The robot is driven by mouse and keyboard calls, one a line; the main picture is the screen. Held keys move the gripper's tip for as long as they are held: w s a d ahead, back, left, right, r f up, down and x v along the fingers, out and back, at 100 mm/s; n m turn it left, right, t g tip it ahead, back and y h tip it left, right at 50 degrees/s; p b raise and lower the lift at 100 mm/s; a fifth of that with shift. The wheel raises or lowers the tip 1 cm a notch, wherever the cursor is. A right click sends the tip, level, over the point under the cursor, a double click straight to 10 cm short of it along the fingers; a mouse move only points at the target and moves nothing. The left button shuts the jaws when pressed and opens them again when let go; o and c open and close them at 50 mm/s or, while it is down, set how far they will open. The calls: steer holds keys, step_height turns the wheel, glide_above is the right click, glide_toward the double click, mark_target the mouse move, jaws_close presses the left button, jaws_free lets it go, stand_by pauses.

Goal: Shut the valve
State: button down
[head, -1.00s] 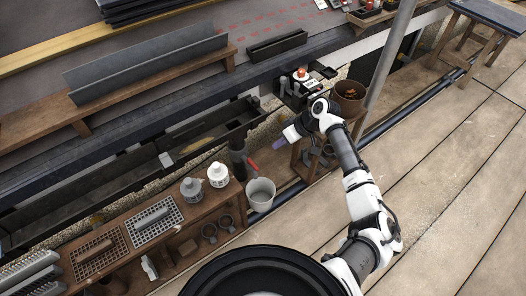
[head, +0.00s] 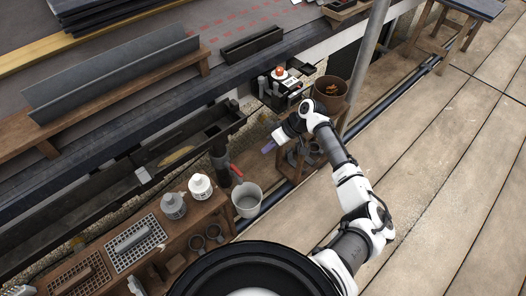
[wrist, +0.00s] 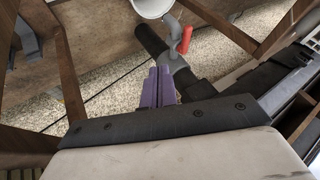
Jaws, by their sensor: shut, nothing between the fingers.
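The valve is a grey fitting (wrist: 178,60) with a red lever handle (wrist: 186,40) on a dark pipe in the wrist view. The red handle (head: 236,171) also shows in the head view, just above the bucket. I cannot tell for sure whether the handle lies along or across the pipe. My gripper (head: 268,147) is to the upper right of the handle, apart from it. Its purple fingers (wrist: 158,88) are shut and empty, and in the wrist view they appear just below and left of the valve.
A pale bucket (head: 247,200) stands below the valve. A wooden bench with two white-and-grey pots (head: 200,186) and grates (head: 135,243) lies to the left. A brown pot (head: 331,92) and a slanted grey pole (head: 369,62) are beyond the arm. Open planking (head: 450,170) lies to the right.

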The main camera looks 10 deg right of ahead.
mark_target(236, 171)
steer(key=s+a+f+b, duration=0.2)
steer(key=a+f, duration=0.4)
steer(key=a, duration=0.2)
steer(key=shift+f, duration=0.15)
steer(key=shift+a+p, duration=0.15)
steer(key=shift+p, duration=0.15)
steer(key=shift+s, duration=0.2)
